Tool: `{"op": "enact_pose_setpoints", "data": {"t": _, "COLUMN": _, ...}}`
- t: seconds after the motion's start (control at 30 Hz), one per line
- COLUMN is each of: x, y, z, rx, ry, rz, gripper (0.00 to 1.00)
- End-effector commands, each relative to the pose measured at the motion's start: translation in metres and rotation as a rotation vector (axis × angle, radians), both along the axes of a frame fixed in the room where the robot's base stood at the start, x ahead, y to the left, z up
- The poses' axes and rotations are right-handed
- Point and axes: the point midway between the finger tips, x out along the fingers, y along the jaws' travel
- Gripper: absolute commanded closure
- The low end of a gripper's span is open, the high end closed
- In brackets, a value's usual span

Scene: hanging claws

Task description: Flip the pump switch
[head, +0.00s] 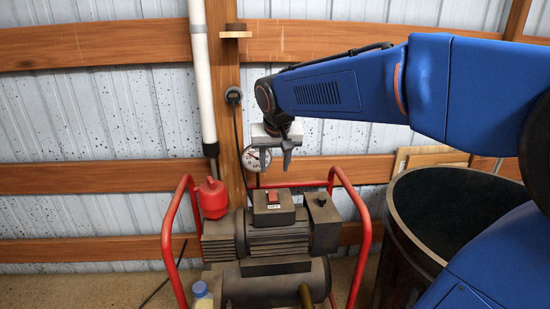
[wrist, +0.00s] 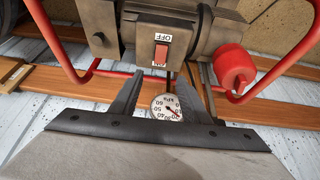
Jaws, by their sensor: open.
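The pump switch is a small red rocker (head: 273,196) on a dark box on top of the pump (head: 278,238). It shows in the wrist view (wrist: 161,54), with a white label reading OFF beside it. My gripper (head: 275,163) is above the switch, apart from it, fingers pointing down. In the wrist view my gripper (wrist: 162,78) is open and empty, with the switch beyond the gap between the fingertips. I cannot tell which way the rocker is tilted.
A round gauge (head: 256,158) stands behind the switch, close to my gripper. A red tubular frame (head: 170,225) surrounds the pump. A red can (head: 212,198) is at left, a dark barrel (head: 395,225) at right. A white pipe (head: 202,80) runs down the wall.

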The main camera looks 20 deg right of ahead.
Motion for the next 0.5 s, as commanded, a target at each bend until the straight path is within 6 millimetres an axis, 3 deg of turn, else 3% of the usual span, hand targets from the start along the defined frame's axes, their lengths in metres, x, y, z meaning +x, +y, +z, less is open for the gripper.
{"op": "enact_pose_setpoints", "data": {"t": 0.2, "x": -0.01, "y": 0.003, "z": 0.023, "rx": 0.001, "ry": -0.001, "rz": 0.0, "gripper": 0.58}}
{"op": "enact_pose_setpoints", "data": {"t": 0.5, "x": -0.012, "y": 0.004, "z": 0.028, "rx": 0.0, "ry": 0.0, "rz": 0.0, "gripper": 0.58}}
